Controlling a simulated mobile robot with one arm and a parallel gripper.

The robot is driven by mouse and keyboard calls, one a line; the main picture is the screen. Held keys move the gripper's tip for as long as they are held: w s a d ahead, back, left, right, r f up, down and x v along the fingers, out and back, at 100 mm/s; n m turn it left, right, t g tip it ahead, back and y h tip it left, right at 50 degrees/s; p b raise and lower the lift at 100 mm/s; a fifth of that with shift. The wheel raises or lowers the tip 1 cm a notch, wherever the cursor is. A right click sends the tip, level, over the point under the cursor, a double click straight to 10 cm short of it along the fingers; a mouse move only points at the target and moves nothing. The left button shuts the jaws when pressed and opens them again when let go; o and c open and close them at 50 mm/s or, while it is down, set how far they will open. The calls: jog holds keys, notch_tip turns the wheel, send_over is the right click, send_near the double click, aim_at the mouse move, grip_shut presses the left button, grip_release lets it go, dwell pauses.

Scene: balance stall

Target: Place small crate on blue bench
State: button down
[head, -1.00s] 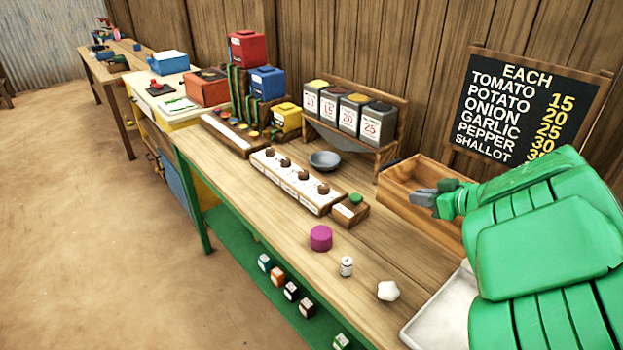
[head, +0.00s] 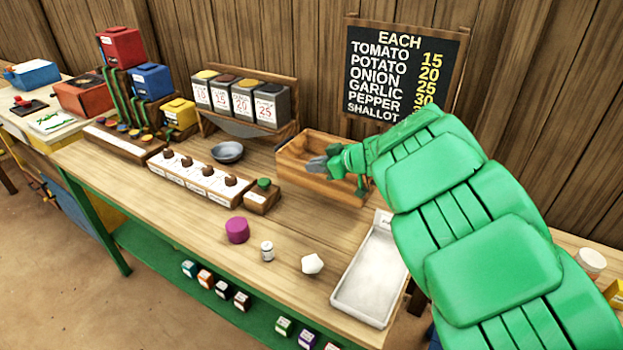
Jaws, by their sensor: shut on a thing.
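The small crate (head: 298,174) is an open-topped box of light brown wood. It is at the back of the long wooden table, right of the rack of grey bins. My gripper (head: 316,165) is at the crate's near side, with its grey fingers shut on the crate's wall. My green arm reaches in from the right and hides part of the crate's right end. I cannot tell whether the crate rests on the table or is slightly lifted. I cannot make out a blue bench for sure; only a small blue patch shows at the bottom, beside my arm.
A white tray (head: 365,285) lies at the table's right end. A purple cylinder (head: 237,230), a small white jar (head: 267,251) and a white lump (head: 312,264) lie in front. A grey bowl (head: 228,152) is left of the crate. The price board (head: 400,68) stands behind.

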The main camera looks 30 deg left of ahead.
jog(key=shift+w+a+f, duration=0.35)
jog(key=shift+w+a, duration=0.25)
jog(key=shift+w+a+f, duration=0.55)
jog(key=shift+w+f, duration=0.1)
jog(key=shift+f, duration=0.25)
jog(key=shift+w+a+f, duration=0.5)
jog(key=shift+w+f, duration=0.1)
jog(key=shift+f, duration=0.3)
jog(key=shift+w+a+f, duration=0.55)
jog(key=shift+w+f, duration=0.1)
jog(key=shift+f, duration=0.25)
jog(key=shift+w+a+f, duration=0.1)
jog(key=shift+w+f, duration=0.05)
jog(key=shift+f, duration=1.7)
jog(key=c, duration=1.1)
grip_release()
jog(key=shift+c, duration=0.2)
jog(key=v, duration=1)
jog(key=shift+d+r, duration=0.1)
jog(key=shift+d, duration=0.25)
jog(key=shift+o, duration=0.6)
jog(key=shift+d+r, duration=0.35)
jog(key=shift+d, duration=0.2)
